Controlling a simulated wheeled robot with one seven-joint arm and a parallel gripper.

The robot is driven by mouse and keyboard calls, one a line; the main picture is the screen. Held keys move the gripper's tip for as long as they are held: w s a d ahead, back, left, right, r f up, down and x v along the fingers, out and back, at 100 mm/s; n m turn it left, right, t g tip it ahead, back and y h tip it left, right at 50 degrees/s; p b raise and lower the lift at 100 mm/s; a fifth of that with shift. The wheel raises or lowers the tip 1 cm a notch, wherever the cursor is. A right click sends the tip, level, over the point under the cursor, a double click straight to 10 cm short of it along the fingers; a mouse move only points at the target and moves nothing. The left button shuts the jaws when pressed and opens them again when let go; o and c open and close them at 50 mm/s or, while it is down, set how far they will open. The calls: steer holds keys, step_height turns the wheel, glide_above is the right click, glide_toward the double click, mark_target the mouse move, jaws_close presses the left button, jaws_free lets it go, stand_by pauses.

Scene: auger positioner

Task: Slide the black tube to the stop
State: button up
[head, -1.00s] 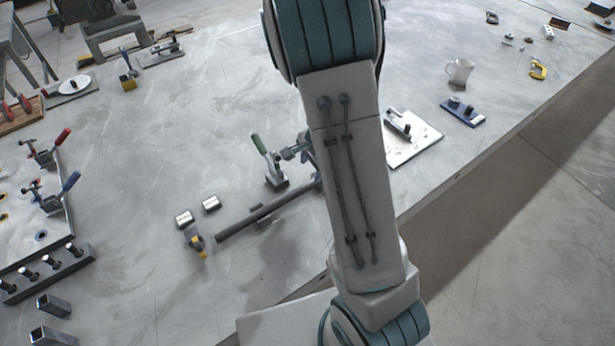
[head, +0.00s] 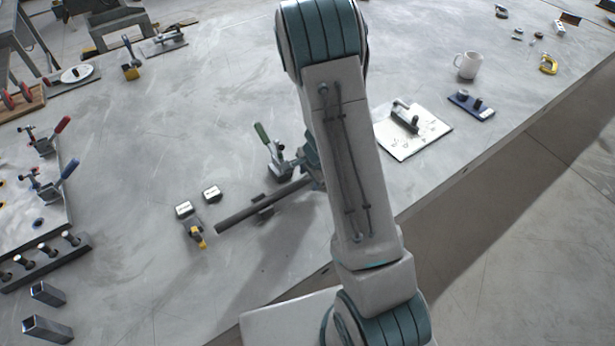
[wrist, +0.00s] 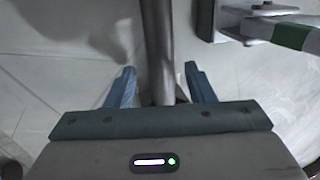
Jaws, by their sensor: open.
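The black tube (head: 250,213) lies slanted above the table in the head view, with its near-left end free and its far end hidden behind my arm. It passes over a small dark support (head: 262,205). In the wrist view the tube (wrist: 158,45) runs straight down the picture between the two blue fingers of my gripper (wrist: 161,80). The fingers are open, with a gap on each side of the tube. The head view hides my gripper behind my arm. A green-handled clamp (head: 278,165) stands beside the tube; it also shows in the wrist view (wrist: 262,22). I cannot make out the stop.
Two metal blocks (head: 184,209) and a yellow-tipped tool (head: 194,233) lie near the tube's free end. A fixture plate with red- and blue-handled clamps (head: 45,185) is at the left. A white board (head: 412,135) and a mug (head: 467,65) are at the right.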

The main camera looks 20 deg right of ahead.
jaws_close()
steer(key=shift+a, duration=0.4)
jaws_free()
steer(key=shift+r, duration=0.1)
